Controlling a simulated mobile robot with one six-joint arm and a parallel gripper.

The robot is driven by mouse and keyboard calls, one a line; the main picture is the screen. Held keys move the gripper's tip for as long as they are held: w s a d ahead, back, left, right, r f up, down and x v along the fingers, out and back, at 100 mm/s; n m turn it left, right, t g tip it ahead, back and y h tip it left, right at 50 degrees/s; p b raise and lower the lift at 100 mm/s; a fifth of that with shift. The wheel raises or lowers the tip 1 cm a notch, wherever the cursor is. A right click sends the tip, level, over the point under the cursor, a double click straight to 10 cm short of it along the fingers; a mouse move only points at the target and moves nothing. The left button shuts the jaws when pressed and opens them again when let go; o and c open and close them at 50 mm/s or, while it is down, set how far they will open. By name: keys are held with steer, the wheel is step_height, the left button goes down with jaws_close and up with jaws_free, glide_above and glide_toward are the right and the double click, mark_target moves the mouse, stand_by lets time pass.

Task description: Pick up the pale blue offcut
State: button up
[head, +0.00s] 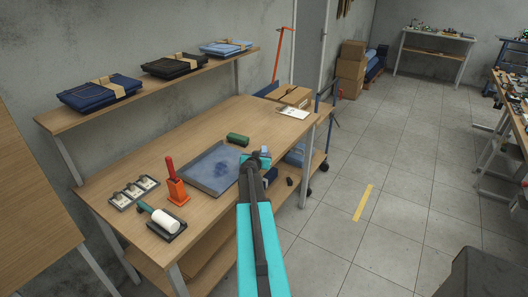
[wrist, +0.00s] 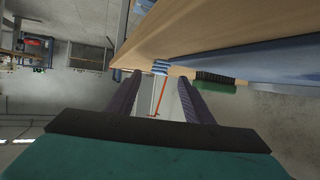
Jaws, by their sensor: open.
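The pale blue offcut (wrist: 160,67) shows in the wrist view as a small striped, folded-looking piece at the edge of the wooden worktop (wrist: 205,35). A small pale blue patch beyond my gripper in the head view (head: 264,149) seems to be the same piece, mostly hidden. My gripper (wrist: 156,82) is open and empty, with its two dark fingers apart. The offcut lies ahead of the fingertips, in line with the gap between them, and does not appear to be held. In the head view my gripper (head: 257,160) is over the front edge of the worktop, its fingers hard to make out.
An orange stand (head: 177,190), a lint roller (head: 165,220) and a small rack (head: 134,192) are farther left. Folded jeans (head: 100,92) lie on the shelf above.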

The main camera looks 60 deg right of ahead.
mark_target(263, 152)
steer(key=shift+w+d+f+p, duration=0.1)
steer(key=shift+w+d+p, duration=0.15)
steer(key=shift+d+p, duration=0.15)
steer(key=shift+w+d+f+p, duration=0.1)
steer(key=shift+w+d+p, duration=0.15)
steer(key=shift+d, duration=0.2)
steer(key=shift+p+x, duration=0.55)
steer(key=shift+x, duration=0.7)
steer(key=shift+a, duration=0.1)
steer(key=c, duration=1.1)
steer(key=shift+s+r+b, duration=0.1)
steer(key=shift+r+b, duration=0.55)
steer(key=shift+r, duration=0.8)
steer(key=shift+s+a+r, duration=0.1)
steer(key=shift+a+r, duration=0.1)
steer(key=shift+a, duration=0.15)
steer(key=s+a+b, duration=0.1)
steer(key=a+b, duration=0.1)
steer(key=a, duration=0.2)
steer(key=s+a+b, duration=0.1)
steer(key=a+b, duration=0.1)
steer(key=a, duration=0.2)
steer(key=s+a+r+b, duration=0.1)
steer(key=a+b, duration=0.1)
steer(key=a, duration=0.3)
steer(key=shift+s+r+b, duration=0.1)
steer(key=shift+s+b, duration=0.1)
steer(key=shift+b, duration=0.15)
steer(key=shift+b+v, duration=0.35)
steer(key=shift+v, duration=0.55)
